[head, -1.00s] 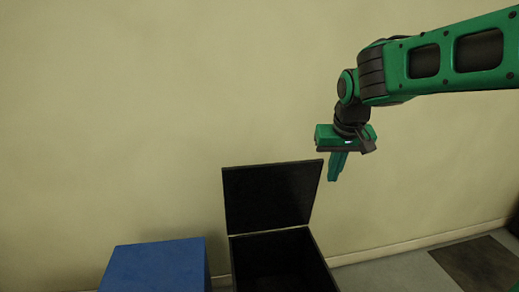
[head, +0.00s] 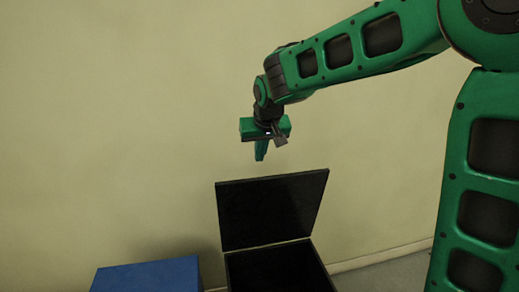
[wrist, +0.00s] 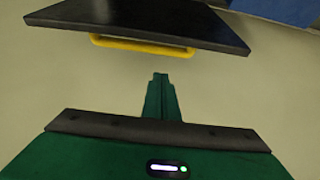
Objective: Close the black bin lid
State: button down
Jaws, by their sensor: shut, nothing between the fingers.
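The black bin (head: 275,270) stands on the floor against the wall, with its lid (head: 268,210) raised and leaning back, so the dark inside is open to view. My gripper (head: 261,152) points down above the lid's top edge, apart from it, with its green fingers together and empty. In the wrist view the lid (wrist: 140,22) crosses the top of the picture. A yellow handle (wrist: 140,46) shows along the lid there, beyond my closed fingertips (wrist: 160,78) and not touching them. The handle is hidden in the head view.
A blue box (head: 148,276) stands just left of the bin; blue also shows at the wrist view's top right (wrist: 285,10). The plain wall (head: 120,120) is close behind the bin. Grey floor (head: 385,275) is bare to the bin's right.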

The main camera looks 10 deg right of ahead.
aim_at(262, 178)
jog(key=x, duration=0.4)
jog(key=shift+s+f, duration=0.25)
jog(key=shift+s, duration=0.8)
jog(key=shift+s+f, duration=0.15)
jog(key=shift+s, duration=0.85)
jog(key=shift+s, duration=0.1)
